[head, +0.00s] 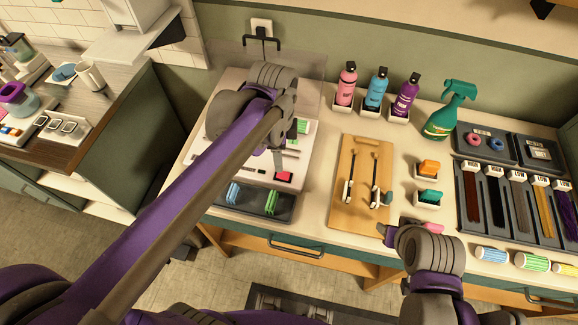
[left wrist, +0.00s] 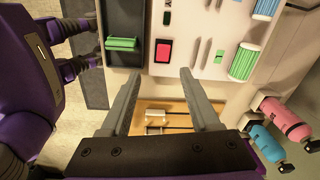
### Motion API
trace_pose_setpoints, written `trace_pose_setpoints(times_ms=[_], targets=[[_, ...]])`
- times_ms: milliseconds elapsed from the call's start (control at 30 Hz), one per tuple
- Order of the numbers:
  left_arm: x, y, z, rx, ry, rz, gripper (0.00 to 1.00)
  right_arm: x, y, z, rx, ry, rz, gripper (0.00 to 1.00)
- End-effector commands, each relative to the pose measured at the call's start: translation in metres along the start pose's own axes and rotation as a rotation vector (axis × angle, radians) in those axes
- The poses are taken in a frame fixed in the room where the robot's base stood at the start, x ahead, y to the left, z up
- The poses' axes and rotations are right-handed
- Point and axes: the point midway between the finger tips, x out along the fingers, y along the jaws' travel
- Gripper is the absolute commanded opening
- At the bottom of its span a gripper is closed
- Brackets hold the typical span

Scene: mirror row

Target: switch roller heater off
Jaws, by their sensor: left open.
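The roller heater is a white case (head: 255,168) on the left of the counter, with green rollers (head: 302,127) at its right side. A red-pink switch (head: 284,176) is on its front right; its dark-framed face also shows in the left wrist view (left wrist: 163,50). I cannot tell which way it is set. My left gripper (left wrist: 160,74) is open and empty, its two fingers pointing toward the switch. In the head view it is over the case, partly hidden by my arm. My right gripper (head: 386,232) is near the counter's front edge, beside the wooden board; its jaws are unclear.
A dark tray (head: 252,201) with blue and green clips lies in front of the heater. A wooden board (head: 346,212) with tools is to the right. Pink, blue and purple bottles (head: 376,92) stand behind, with a green spray bottle (head: 440,124). Hair swatches (head: 515,193) lie far right.

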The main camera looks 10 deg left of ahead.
Motion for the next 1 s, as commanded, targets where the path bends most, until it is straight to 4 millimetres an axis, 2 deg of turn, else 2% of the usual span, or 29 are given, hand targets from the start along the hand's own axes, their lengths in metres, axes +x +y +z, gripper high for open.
trace_pose_setpoints(times_ms=[100,267,367,700,833,1000], targets=[[-0.003,-0.011,-0.011,0.140,-0.011,0.040,0.62,-0.002,0.000,-0.002,0.000,0.002,0.000,0.50],[0.004,-0.013,-0.014,0.193,-0.014,0.056,0.62,-0.001,0.000,-0.001,0.000,0.001,0.000,0.50],[0.018,-0.012,-0.013,0.192,-0.014,0.056,0.62,0.000,0.000,0.000,0.000,0.000,0.000,0.50],[0.081,-0.008,-0.012,0.189,-0.013,0.054,0.62,0.004,0.000,0.006,0.000,-0.005,0.000,0.50],[0.096,-0.008,-0.012,0.189,-0.013,0.054,0.62,0.006,0.000,0.007,0.000,-0.007,0.000,0.50],[0.104,-0.007,-0.011,0.189,-0.013,0.053,0.62,0.006,0.000,0.008,0.000,-0.007,0.000,0.50]])
